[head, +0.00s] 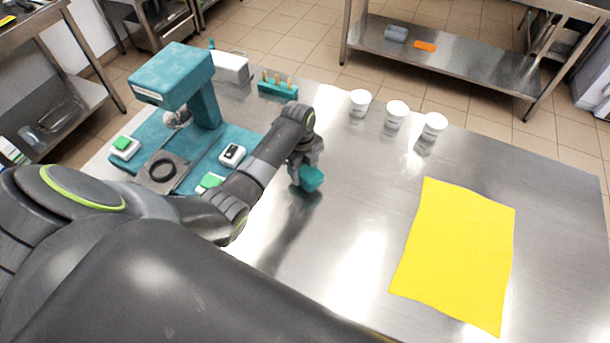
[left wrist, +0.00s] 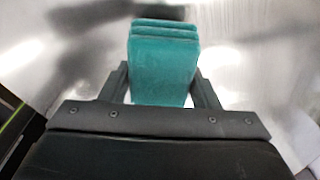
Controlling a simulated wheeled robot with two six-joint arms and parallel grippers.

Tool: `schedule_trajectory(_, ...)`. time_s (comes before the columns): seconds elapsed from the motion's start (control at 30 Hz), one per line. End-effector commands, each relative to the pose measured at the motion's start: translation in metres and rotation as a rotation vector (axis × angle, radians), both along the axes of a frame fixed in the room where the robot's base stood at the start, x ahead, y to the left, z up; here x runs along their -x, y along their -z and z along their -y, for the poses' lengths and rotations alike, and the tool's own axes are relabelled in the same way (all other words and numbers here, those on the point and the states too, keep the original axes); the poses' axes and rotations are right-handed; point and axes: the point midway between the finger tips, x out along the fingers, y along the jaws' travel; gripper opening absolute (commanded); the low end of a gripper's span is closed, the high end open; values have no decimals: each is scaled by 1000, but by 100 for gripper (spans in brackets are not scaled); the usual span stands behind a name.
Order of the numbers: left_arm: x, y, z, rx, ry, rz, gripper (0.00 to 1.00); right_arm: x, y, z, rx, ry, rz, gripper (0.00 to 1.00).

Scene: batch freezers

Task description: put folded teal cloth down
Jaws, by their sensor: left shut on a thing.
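The folded teal cloth (head: 311,178) is in my left gripper (head: 302,172), near the middle of the steel table (head: 330,240). In the left wrist view the cloth (left wrist: 163,65) shows as a thick, layered block between the two fingers of the left gripper (left wrist: 163,85). The fingers are shut on its sides. The cloth appears to be held above the table, with a dark shadow or reflection on the steel below; the exact gap is hard to tell. My right gripper is not in view.
A yellow cloth (head: 457,255) lies flat at the right. White cups (head: 360,103), (head: 396,114), (head: 433,127) stand along the back. A teal machine (head: 175,78) and a small teal rack (head: 278,88) stand at the left. Bare steel lies between my left gripper and the yellow cloth.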

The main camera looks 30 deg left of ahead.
Motion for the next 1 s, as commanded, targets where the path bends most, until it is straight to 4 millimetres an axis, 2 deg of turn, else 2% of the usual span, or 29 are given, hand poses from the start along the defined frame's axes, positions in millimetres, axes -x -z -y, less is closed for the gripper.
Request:
schedule_trajectory(0.1, 1, 18, 1, 2, -1, -4, 34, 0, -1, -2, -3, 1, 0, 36)
schedule_trajectory(0.23, 0, 29, 1, 2, 0, -2, 34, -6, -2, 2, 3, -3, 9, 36)
schedule_trajectory(0.4, 0, 31, 1, 1, 1, 0, 34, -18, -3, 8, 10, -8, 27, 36)
schedule_trajectory(0.67, 0, 35, 0, 1, 0, -1, 34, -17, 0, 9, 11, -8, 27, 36)
schedule_trajectory(0.7, 0, 34, 0, 1, 0, 0, 61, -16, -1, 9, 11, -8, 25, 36)
schedule_trajectory(0.8, 0, 34, 1, 1, 0, 0, 74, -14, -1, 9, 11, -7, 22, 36)
schedule_trajectory(0.83, 0, 34, 0, 1, 0, 0, 78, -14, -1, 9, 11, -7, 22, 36)
schedule_trajectory(1.0, 0, 34, 0, 1, 0, 0, 78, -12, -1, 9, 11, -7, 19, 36)
